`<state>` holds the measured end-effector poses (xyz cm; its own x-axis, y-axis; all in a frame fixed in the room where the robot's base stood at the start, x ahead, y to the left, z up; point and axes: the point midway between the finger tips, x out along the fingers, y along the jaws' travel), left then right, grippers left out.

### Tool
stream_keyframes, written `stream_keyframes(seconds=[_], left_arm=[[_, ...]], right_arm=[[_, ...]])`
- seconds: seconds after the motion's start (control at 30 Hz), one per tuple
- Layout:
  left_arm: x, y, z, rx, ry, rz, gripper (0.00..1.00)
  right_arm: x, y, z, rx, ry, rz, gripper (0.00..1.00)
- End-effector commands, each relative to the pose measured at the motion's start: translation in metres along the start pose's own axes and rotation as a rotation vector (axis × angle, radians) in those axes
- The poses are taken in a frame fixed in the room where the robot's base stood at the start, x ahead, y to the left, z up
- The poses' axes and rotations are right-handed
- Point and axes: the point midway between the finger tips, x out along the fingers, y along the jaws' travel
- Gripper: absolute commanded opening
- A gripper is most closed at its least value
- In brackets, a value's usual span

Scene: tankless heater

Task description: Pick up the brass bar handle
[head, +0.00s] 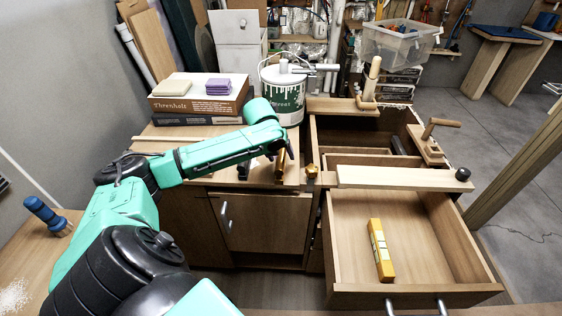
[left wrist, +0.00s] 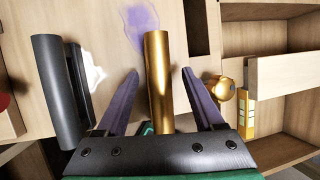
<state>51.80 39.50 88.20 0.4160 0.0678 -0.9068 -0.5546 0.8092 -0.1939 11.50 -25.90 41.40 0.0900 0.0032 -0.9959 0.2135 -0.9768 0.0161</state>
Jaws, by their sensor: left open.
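The brass bar handle (left wrist: 157,60) is a smooth gold cylinder at the counter's edge. In the left wrist view it lies lengthwise between the two dark purple fingers of my left gripper (left wrist: 160,72). The fingers are open, with a visible gap on each side of the bar. In the head view the brass bar handle (head: 281,163) shows just below my left gripper (head: 279,152), partly hidden by it. My right gripper is in neither view.
A dark bar handle (left wrist: 55,90) lies left of the brass one. A round brass knob (head: 312,171) sits to the right. An open drawer (head: 440,287) holds a yellow spirit level (head: 380,250). A paint can (head: 283,95) and stacked boxes (head: 200,104) stand behind.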

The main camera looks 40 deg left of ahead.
Motion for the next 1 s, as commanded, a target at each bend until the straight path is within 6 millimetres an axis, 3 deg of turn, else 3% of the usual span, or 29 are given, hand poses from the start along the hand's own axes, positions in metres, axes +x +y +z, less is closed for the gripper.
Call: stream_keyframes(seconds=[1.0], left_arm=[[0.004, 0.0009, -0.0022, -0.001, 0.001, -0.001, 0.69]], right_arm=[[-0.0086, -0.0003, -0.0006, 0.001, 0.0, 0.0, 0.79]])
